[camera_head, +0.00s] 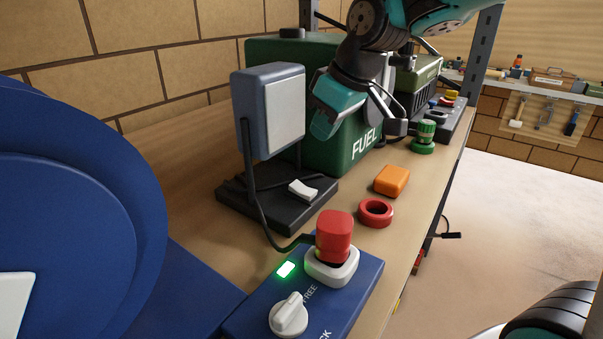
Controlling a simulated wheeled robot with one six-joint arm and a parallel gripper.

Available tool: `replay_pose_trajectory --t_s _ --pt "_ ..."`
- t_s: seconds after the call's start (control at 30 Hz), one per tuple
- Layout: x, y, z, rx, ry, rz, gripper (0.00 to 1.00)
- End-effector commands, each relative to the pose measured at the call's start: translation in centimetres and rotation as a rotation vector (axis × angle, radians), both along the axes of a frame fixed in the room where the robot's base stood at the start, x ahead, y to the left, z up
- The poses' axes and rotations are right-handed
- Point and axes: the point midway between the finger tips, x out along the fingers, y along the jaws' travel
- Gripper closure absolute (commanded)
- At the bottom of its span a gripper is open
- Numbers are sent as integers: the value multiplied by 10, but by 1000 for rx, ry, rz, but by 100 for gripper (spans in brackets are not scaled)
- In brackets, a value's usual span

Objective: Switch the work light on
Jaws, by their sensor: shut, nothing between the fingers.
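The work light (268,110) stands on the bench, a blue-grey head with a pale, unglowing front panel on a thin post. Its dark base (276,206) carries a white rocker switch (303,190). A dark cable runs from the light to a red plug (334,232) seated in a white socket (332,265) on a blue box (352,300). My gripper (325,124) is shut and empty. It appears just right of the light's head, above the switch in the picture, with no visible contact with the switch. Whether it touches the head is unclear.
The blue box has a green lit lamp (285,269) and a white knob (289,315). A green fuel can (330,150) stands behind my gripper. An orange block (391,181) and red ring (376,213) lie near the bench edge. A large blue reel (70,200) fills the left.

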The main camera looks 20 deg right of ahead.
Motion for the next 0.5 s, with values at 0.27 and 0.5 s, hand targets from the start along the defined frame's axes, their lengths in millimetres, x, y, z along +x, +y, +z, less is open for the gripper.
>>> replay_pose_trajectory --t_s 0.27,0.5 --pt "20 13 -56 -1 8 -1 100" --pt "34 22 -94 -1 5 -2 100"
